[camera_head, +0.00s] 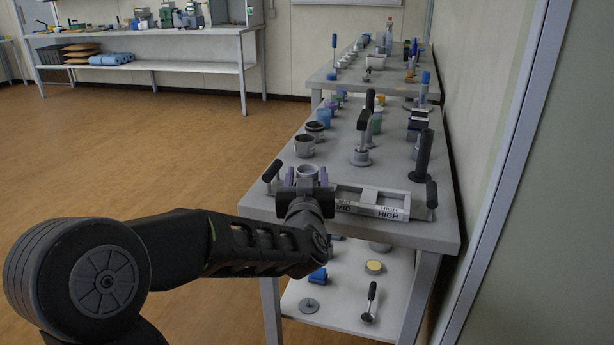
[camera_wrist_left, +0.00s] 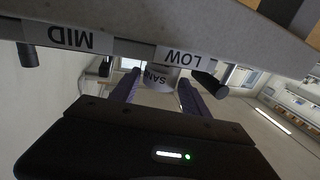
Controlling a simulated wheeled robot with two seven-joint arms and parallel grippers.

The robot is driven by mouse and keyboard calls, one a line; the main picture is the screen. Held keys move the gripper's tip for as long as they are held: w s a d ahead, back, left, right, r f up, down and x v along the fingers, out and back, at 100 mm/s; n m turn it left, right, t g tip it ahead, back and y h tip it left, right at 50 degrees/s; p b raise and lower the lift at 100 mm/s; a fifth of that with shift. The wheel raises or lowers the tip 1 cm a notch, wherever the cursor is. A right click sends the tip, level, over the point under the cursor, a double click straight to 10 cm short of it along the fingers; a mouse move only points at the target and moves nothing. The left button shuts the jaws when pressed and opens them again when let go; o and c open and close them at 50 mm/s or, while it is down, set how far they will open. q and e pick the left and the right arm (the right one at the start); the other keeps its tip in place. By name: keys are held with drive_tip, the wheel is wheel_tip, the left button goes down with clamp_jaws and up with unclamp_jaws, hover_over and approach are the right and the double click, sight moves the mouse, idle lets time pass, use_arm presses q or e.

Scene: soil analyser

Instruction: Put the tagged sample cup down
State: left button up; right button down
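The tagged sample cup (camera_head: 307,172) is a grey open-topped cup, upright at the left end of the labelled rack (camera_head: 368,211). My left gripper (camera_head: 307,178) has its purple fingers on both sides of the cup, closed close against it. In the left wrist view, which is upside down, the cup (camera_wrist_left: 160,78) shows part of a white "SAM" tag between the fingertips (camera_wrist_left: 160,84), beside the rack's "LOW" label (camera_wrist_left: 186,57). Whether the cup's base touches the rack is hidden. My right gripper is not in view.
The rack has black end handles (camera_head: 272,171) and "MID" and "HIGH" labels. Behind it on the table (camera_head: 262,203) stand a dark-rimmed cup (camera_head: 305,146), a black-handled tool (camera_head: 362,150) and a tall black handle (camera_head: 423,155). A wall borders the right side.

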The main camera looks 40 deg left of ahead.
use_arm(q)
drive_tip(key=shift+o, duration=0.3)
drive_tip(key=shift+r, duration=0.25)
drive_tip(key=b+v, duration=0.4)
drive_tip(key=v, duration=0.8)
drive_tip(key=shift+f, duration=0.1)
idle(0.5)
